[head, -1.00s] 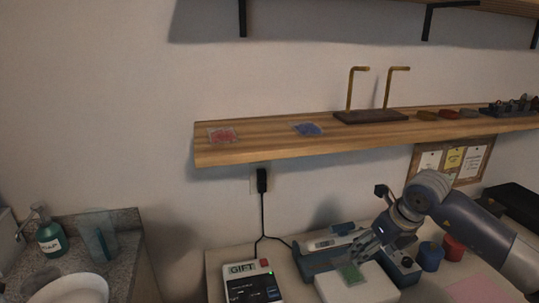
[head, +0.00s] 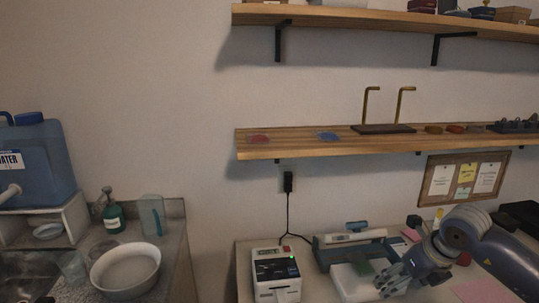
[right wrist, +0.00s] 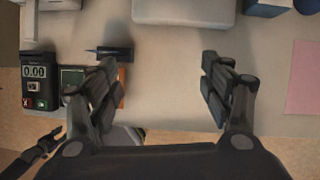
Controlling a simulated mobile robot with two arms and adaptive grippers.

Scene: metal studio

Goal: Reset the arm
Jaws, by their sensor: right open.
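My right arm comes in from the right in the head view. Its gripper (head: 392,284) is over the worktable, just in front of and to the right of a white box (head: 350,285) with a green square piece (head: 364,268) on it. In the right wrist view the two fingers of the gripper (right wrist: 160,88) are spread wide. Between them is only pale tabletop (right wrist: 165,75), so it holds nothing.
A white-and-black device (head: 276,270) stands left of the box. The right wrist view shows a card terminal (right wrist: 38,88) reading 0.00 at left and a pink sheet (right wrist: 303,78) at right. A wooden shelf (head: 300,148) runs above the table. A bowl (head: 125,270) sits at left.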

